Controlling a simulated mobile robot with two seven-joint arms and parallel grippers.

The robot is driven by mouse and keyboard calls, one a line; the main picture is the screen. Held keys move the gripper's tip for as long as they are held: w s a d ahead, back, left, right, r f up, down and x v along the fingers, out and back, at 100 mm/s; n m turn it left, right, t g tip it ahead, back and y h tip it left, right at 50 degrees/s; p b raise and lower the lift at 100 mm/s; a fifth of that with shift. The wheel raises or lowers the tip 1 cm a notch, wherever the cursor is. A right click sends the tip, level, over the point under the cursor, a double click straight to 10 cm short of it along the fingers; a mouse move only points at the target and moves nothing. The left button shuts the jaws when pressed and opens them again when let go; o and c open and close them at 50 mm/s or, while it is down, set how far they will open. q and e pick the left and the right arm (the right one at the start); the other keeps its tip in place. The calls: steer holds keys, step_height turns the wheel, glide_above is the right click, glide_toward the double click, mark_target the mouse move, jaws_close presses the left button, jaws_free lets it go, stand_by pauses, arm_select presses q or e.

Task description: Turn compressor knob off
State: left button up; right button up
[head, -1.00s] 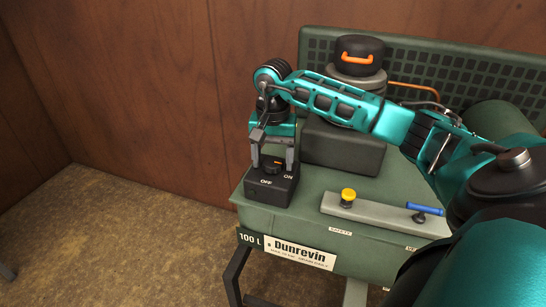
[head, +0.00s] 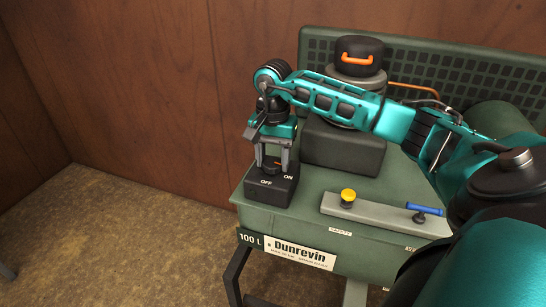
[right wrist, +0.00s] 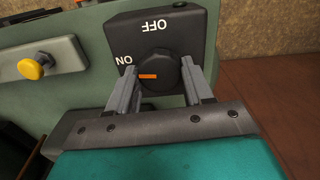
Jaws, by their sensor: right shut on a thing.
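The compressor's black switch box (head: 268,188) has white OFF and ON labels and a round black knob (head: 272,164) on top. The knob (right wrist: 168,70) also shows in the right wrist view, with an orange mark pointing left, close to the ON label. My right gripper (head: 272,160) reaches down over the box from above. In the right wrist view my right gripper (right wrist: 158,72) has one finger on each side of the knob and is shut on it. My left gripper is not in view.
The green compressor (head: 300,215) carries a strip with a yellow knob (head: 348,195) and a blue-handled valve (head: 426,209). A dark block with a black cap (head: 360,55) stands behind. A brown wall rises behind, and the floor at left is open.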

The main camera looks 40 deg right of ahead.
mark_target(273, 162)
steer(key=m, duration=0.4)
steer(key=m+p, duration=0.1)
steer(key=m, duration=0.3)
steer(key=shift+r, duration=0.1)
steer(key=m, duration=0.4)
steer(key=shift+p, duration=0.35)
steer(key=shift+m, duration=2.1)
steer(key=o, duration=1)
steer(key=shift+o, duration=0.2)
step_height(273, 162, up, 13)
steer(key=p, duration=0.1)
